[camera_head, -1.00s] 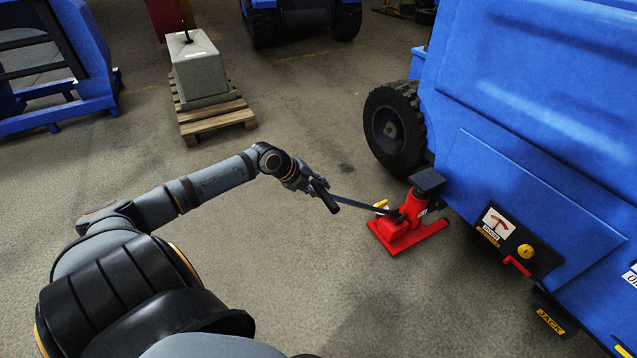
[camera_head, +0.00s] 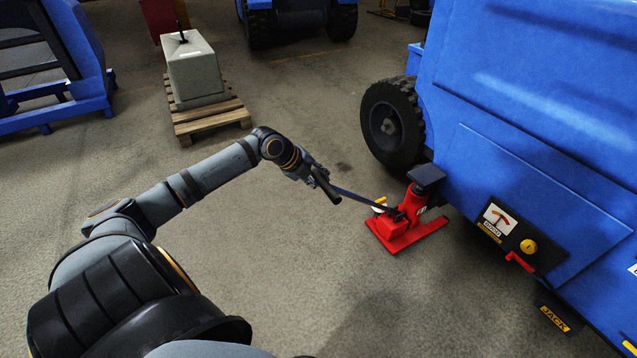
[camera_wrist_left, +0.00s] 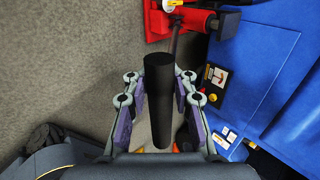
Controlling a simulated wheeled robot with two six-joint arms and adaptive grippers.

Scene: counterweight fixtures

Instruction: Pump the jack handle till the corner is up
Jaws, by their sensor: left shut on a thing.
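The red jack (camera_head: 402,226) stands on the floor beside the blue machine (camera_head: 530,120), its dark top pad (camera_head: 427,178) close to the machine's lower edge. I cannot tell whether the pad touches it. The jack handle (camera_head: 357,197) runs up and left from the jack to a black grip. My left gripper (camera_head: 318,179) is shut on that grip. In the left wrist view the black grip (camera_wrist_left: 159,95) lies between the two fingers, and the red jack (camera_wrist_left: 182,22) shows beyond it. My right gripper is not in view.
A gauge panel (camera_head: 497,220) with a yellow button and red lever is on the machine's side, above a JACK label (camera_head: 554,318). A black tyre (camera_head: 392,125) stands behind the jack. A grey block (camera_head: 196,70) sits on a pallet (camera_head: 208,118). Floor around the jack is clear.

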